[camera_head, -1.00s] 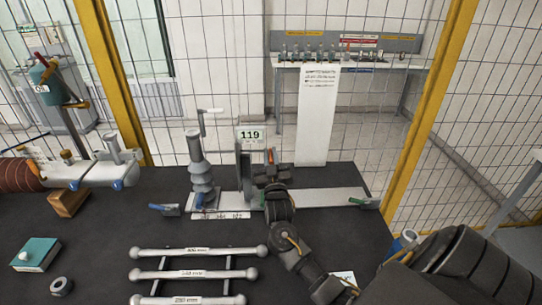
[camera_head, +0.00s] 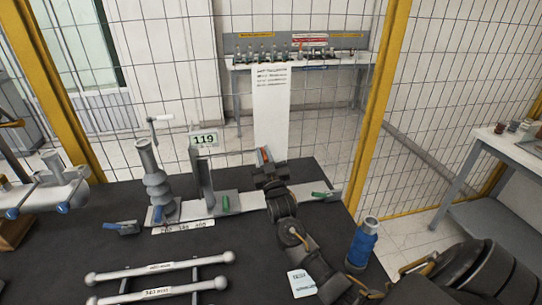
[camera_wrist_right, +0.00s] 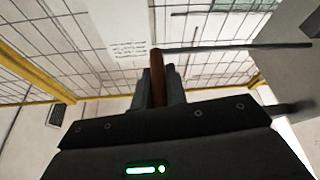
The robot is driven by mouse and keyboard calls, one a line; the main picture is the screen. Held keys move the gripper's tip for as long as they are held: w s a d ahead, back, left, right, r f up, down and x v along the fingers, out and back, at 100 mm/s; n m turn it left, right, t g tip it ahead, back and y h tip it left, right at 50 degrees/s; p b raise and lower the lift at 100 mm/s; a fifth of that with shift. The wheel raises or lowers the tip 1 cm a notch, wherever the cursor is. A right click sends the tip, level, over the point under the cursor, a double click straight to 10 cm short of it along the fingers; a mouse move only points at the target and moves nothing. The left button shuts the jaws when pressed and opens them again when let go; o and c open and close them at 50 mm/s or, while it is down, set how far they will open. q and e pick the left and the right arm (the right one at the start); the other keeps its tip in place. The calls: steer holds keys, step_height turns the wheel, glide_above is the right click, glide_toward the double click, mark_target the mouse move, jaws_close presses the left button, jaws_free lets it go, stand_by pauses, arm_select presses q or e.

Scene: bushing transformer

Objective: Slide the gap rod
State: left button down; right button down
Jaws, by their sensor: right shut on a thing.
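My right gripper (camera_head: 266,172) is shut on a reddish-brown handle (camera_head: 264,155), right of the grey upright post (camera_head: 203,175) with the "119" display (camera_head: 203,139). In the right wrist view the handle (camera_wrist_right: 158,80) stands between the fingers (camera_wrist_right: 158,88). A thin dark rod (camera_wrist_right: 235,48) runs from the handle's upper end toward a grey plate (camera_wrist_right: 295,60) at the right; I cannot tell if they are joined. A ribbed grey insulator (camera_head: 156,185) with a crank on top stands left of the post. My left gripper is not in view.
White bars (camera_head: 160,268) lie at front left. A blue cylinder (camera_head: 362,245) and a white card (camera_head: 302,283) are near my right arm. A mesh fence stands behind.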

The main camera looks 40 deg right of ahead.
steer(key=c, duration=1.4)
jaws_free()
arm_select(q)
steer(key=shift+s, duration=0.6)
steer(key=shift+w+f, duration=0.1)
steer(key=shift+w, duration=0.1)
arm_select(e)
steer(key=shift+s, duration=0.1)
